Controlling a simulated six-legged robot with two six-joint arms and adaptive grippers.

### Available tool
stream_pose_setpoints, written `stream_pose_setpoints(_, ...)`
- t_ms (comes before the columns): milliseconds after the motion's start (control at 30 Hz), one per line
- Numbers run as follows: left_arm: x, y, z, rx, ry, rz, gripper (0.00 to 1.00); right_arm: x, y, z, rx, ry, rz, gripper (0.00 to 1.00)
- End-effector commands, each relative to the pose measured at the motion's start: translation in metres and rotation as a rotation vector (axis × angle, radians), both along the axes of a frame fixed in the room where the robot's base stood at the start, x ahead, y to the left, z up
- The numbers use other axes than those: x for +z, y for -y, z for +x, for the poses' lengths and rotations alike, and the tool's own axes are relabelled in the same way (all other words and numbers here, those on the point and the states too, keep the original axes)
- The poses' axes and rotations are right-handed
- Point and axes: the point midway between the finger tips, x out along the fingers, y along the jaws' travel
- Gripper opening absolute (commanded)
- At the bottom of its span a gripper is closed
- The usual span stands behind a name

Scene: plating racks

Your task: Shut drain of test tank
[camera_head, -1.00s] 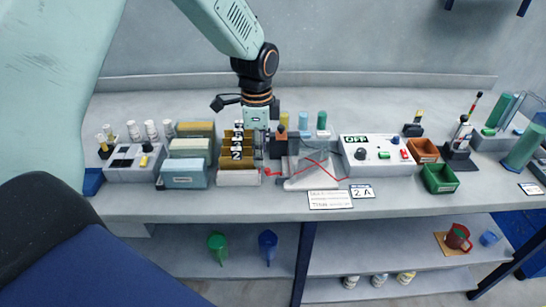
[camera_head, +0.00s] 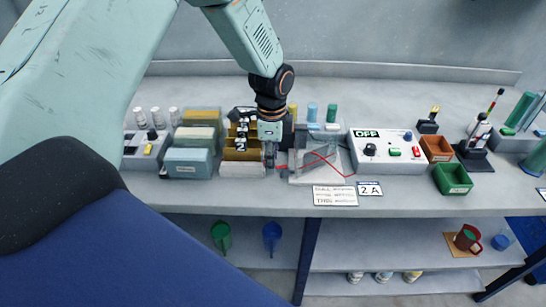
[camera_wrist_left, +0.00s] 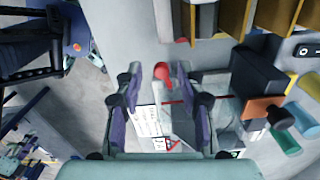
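The test tank (camera_head: 322,160) is a clear box on the bench with a thin red line across it. Its red drain handle (camera_head: 282,167) sticks out at the tank's left side and is partly hidden by my gripper. My left gripper (camera_head: 270,158) points down just left of the tank, close to the handle. In the left wrist view, the two fingers of my left gripper (camera_wrist_left: 160,84) are apart, with the red handle (camera_wrist_left: 162,71) showing between their tips. I cannot tell whether a finger touches it. The right gripper is not in view.
A file rack with black number tags (camera_head: 241,150) stands directly left of the gripper. A white control box (camera_head: 388,152) marked OFF stands right of the tank. A label card (camera_head: 335,195) lies at the bench's front edge. Green (camera_head: 453,178) and orange bins stand further right.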

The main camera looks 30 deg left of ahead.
Motion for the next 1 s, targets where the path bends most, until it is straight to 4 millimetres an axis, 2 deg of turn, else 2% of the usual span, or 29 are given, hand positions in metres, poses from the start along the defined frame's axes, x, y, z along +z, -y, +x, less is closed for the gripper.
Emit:
stream_pose_setpoints(367, -0.0061, 0.0003, 0.0033, -0.001, 0.000, 0.000, 0.38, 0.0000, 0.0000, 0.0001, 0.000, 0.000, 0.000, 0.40)
stream_pose_setpoints(800, -0.0061, 0.0000, 0.0034, 0.000, 0.000, 0.001, 0.01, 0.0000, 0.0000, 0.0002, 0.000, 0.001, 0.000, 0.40)
stream_pose_setpoints(1000, -0.0061, 0.0000, 0.0031, 0.000, -0.001, 0.000, 0.00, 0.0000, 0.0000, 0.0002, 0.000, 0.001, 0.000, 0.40)
